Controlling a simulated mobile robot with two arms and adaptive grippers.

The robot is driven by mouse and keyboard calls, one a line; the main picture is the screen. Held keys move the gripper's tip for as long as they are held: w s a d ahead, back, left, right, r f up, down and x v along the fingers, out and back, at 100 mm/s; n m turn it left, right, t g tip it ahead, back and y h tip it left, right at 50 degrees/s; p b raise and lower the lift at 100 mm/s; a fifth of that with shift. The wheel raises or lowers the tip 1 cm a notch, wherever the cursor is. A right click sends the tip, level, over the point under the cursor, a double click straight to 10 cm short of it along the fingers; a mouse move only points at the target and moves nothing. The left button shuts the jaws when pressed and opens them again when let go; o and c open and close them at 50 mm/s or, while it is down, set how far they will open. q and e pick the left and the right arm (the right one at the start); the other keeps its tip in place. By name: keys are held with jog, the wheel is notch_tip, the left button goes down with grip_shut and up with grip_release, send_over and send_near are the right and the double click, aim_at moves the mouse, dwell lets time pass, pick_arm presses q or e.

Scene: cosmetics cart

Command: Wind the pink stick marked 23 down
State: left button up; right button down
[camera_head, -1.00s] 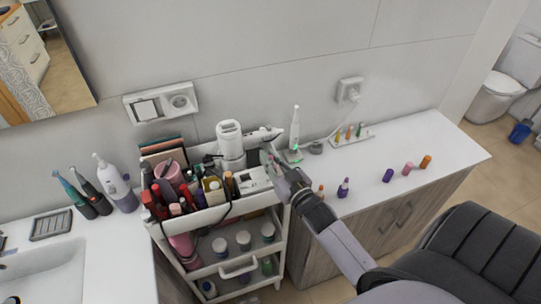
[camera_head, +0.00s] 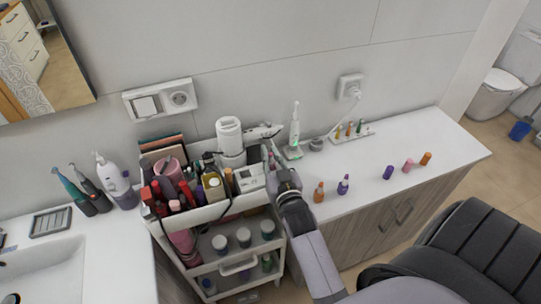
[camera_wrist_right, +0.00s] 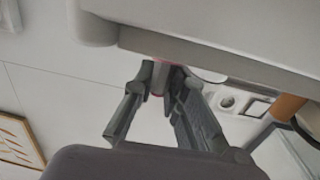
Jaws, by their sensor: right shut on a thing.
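My right gripper (camera_head: 280,173) is at the right end of the cart's top tray, next to the counter. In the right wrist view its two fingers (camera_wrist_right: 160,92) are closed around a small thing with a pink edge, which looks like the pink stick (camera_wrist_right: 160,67). The fingers hide most of it, and no number 23 can be read. How far the stick is wound out cannot be made out. My left gripper is not in view.
The white cart (camera_head: 205,216) holds many cosmetics, a white device (camera_head: 249,177) and a hair-styling tool. Orange (camera_head: 319,192) and purple (camera_head: 343,185) bottles stand on the counter (camera_head: 430,140), with several coloured caps further right. A white slab fills the wrist view's top.

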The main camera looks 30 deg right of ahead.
jog(key=c, duration=1.6)
grip_release()
notch_tip(320, 180, up, 10)
